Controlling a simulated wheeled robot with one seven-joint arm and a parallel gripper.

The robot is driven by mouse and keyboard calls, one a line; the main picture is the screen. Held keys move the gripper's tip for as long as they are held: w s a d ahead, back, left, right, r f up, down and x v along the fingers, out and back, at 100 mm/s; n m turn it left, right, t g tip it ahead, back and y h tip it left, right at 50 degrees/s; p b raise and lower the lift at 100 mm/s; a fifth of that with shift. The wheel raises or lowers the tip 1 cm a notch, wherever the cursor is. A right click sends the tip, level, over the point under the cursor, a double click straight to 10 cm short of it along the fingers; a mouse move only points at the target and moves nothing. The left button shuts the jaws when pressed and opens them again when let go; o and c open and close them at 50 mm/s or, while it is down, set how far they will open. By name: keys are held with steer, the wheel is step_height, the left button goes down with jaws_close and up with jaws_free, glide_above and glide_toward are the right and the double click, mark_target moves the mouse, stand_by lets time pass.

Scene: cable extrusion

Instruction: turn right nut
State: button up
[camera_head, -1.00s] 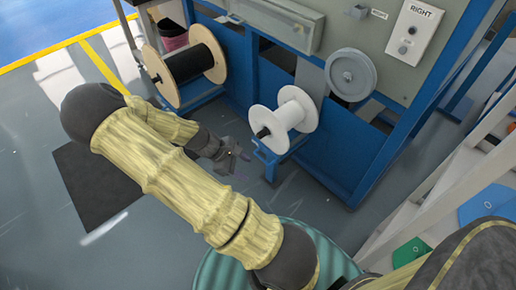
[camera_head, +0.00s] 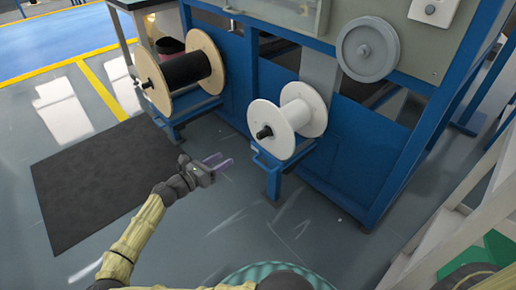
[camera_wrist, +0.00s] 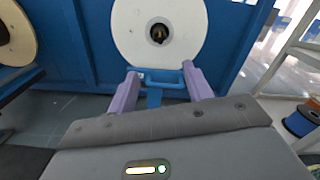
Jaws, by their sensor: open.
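The right nut (camera_head: 264,132) is the small dark piece at the centre of the white spool (camera_head: 287,118), on the right-hand holder of the blue machine. In the wrist view the nut (camera_wrist: 158,33) sits at the spool's hub, straight ahead and above the fingertips. My gripper (camera_head: 218,163) is open and empty, in front of and to the left of the white spool in the head view. Its two purple fingers (camera_wrist: 160,85) stand wide apart in the wrist view, below the hub and apart from the nut.
A wooden-flanged spool with black winding (camera_head: 180,70) is on the left holder. A blue bracket (camera_head: 272,165) juts out under the white spool. A grey wheel (camera_head: 368,48) is on the machine above right. A dark mat (camera_head: 100,180) lies on open floor at left.

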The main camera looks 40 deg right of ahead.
steer(key=shift+w+a, duration=0.1)
steer(key=b, duration=0.7)
glide_toward(258, 137)
steer(key=d, duration=0.9)
steer(key=shift+w+d+f, duration=0.2)
steer(key=shift+w, duration=0.15)
steer(key=shift+d+r, duration=0.1)
steer(key=shift+d, duration=0.2)
steer(key=c, duration=1)
